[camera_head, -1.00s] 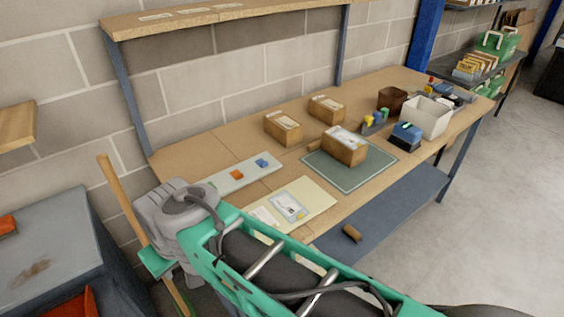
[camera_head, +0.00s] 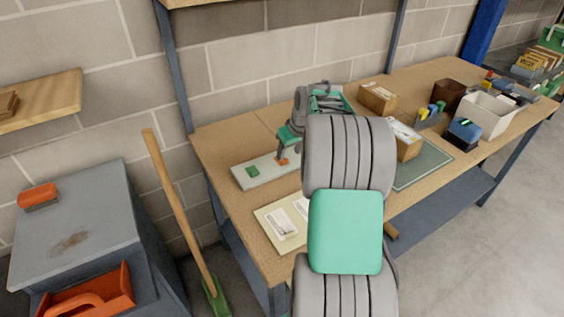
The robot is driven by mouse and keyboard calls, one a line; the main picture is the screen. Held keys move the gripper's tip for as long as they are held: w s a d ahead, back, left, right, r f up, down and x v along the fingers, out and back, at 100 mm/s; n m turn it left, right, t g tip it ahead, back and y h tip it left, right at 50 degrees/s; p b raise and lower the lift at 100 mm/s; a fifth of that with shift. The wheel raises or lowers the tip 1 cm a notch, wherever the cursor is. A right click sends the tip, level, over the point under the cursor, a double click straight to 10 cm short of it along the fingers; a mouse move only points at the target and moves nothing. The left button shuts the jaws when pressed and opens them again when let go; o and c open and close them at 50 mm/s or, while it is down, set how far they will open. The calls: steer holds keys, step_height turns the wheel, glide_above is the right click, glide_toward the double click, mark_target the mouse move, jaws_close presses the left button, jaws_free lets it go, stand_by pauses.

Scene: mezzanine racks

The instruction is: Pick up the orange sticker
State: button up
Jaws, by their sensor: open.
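The orange sticker (camera_head: 283,161) is a small orange piece on the pale board (camera_head: 262,181) on the workbench, partly covered from above by my gripper. My gripper (camera_head: 286,151) points down just over the orange sticker, its fingers small in view. It is open, and I cannot tell whether the fingers touch the sticker. A green piece (camera_head: 253,171) lies to the left on the same board. My arm hides the right end of the board.
A pale mat with cards (camera_head: 277,224) lies in front of the board, partly behind my arm. A broom (camera_head: 180,205) leans left of the bench.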

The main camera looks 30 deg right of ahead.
mark_target(284, 163)
steer(key=p+x, duration=0.1)
steer(key=x, duration=0.5)
steer(key=shift+w+d+r+p, duration=0.15)
steer(key=shift+p, duration=0.2)
steer(key=c, duration=1)
